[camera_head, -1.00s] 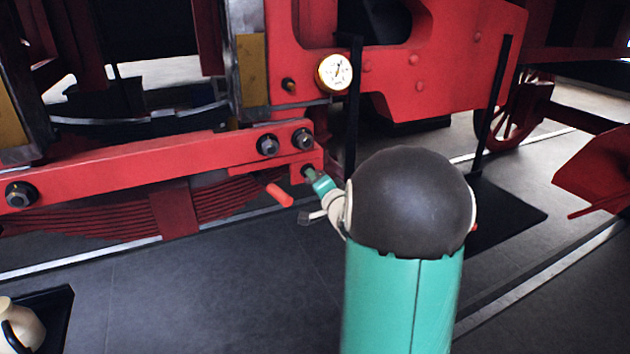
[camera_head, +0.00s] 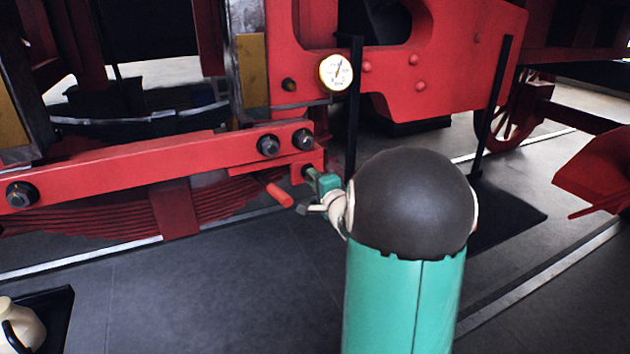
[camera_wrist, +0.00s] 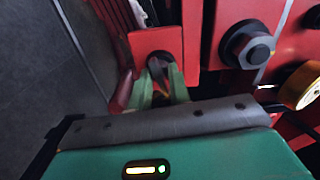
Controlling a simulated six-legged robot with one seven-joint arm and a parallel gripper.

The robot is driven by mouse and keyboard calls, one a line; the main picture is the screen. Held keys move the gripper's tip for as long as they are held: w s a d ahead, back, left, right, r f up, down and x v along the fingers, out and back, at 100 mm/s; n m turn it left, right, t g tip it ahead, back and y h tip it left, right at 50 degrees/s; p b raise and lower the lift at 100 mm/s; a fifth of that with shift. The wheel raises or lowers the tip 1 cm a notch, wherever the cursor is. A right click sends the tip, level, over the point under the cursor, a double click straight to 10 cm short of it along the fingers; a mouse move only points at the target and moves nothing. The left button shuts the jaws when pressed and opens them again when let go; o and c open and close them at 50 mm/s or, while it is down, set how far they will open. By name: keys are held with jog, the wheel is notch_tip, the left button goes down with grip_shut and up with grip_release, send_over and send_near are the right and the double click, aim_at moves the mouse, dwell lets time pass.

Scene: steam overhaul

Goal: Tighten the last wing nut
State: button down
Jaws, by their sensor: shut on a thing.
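The wing nut (camera_wrist: 157,64) is dark grey and sits against a small red block (camera_wrist: 145,42) in the wrist view. The green fingers of my gripper (camera_wrist: 164,82) are on either side of it, shut on it. In the head view, my gripper (camera_head: 312,178) reaches the small red block below the long red beam. The nut is mostly hidden there by the fingers, and its seating cannot be judged.
An orange-red handle (camera_head: 279,195) sticks out just left of my gripper. Large hex bolts (camera_head: 268,145) sit on the beam above. A round gauge (camera_head: 335,72) is higher up. A black post (camera_head: 354,105) stands close behind. Open floor (camera_head: 220,290) lies in front.

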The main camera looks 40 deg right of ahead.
dwell(0.8)
jog(key=c, duration=1.6)
grip_release()
jog(key=shift+w, duration=0.1)
jog(key=shift+o, duration=0.2)
jog(key=v, duration=1.4)
